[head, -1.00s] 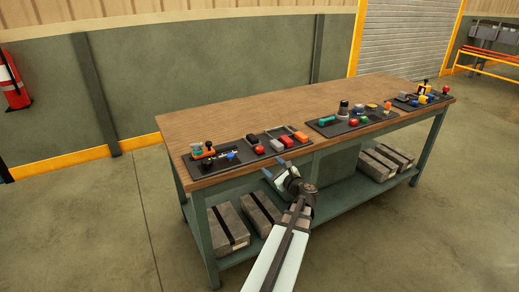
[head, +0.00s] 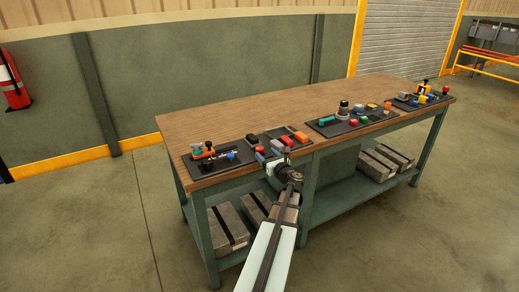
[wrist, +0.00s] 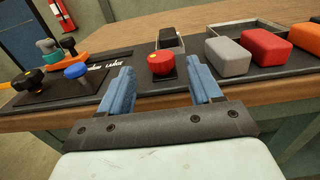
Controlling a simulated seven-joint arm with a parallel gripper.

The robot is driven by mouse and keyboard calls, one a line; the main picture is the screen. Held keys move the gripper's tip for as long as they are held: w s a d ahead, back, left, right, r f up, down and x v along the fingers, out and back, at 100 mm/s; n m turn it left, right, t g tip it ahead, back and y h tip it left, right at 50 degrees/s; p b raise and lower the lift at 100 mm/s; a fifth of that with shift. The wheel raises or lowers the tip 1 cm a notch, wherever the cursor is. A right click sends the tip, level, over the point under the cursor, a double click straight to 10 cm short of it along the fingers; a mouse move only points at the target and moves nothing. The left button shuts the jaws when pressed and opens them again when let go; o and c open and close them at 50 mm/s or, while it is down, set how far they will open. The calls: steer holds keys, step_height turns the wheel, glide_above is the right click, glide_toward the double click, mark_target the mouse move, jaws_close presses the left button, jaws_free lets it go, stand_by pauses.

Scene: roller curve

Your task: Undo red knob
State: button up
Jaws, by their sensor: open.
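A red knob (wrist: 163,62) with a small yellow mark on top stands on a black panel (wrist: 145,98) near the bench's front edge. In the wrist view it appears between the two blue fingers of my gripper (wrist: 159,70), just beyond the tips. My gripper is open and empty, and no contact with the knob shows.
A grey block (wrist: 228,56), a red block (wrist: 266,48) and an orange block lie right of the knob. A blue knob (wrist: 76,71) and a black knob (wrist: 28,80) are on the left. More panels with small parts (head: 350,118) stand further right on the bench (head: 240,108).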

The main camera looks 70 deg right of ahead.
mark_target(260, 147)
steer(key=x, duration=0.6)
steer(key=shift+w+d, duration=0.15)
steer(key=shift+d, duration=0.05)
steer(key=shift+c, duration=0.5)
steer(key=c, duration=0.9)
steer(key=shift+d+n+t+y, duration=0.15)
steer(key=shift+n+t+y, duration=0.55)
steer(key=shift+n+y, duration=0.15)
steer(key=shift+n+t+y, duration=0.65)
steer(key=shift+t+y, duration=0.05)
steer(key=shift+y, duration=0.35)
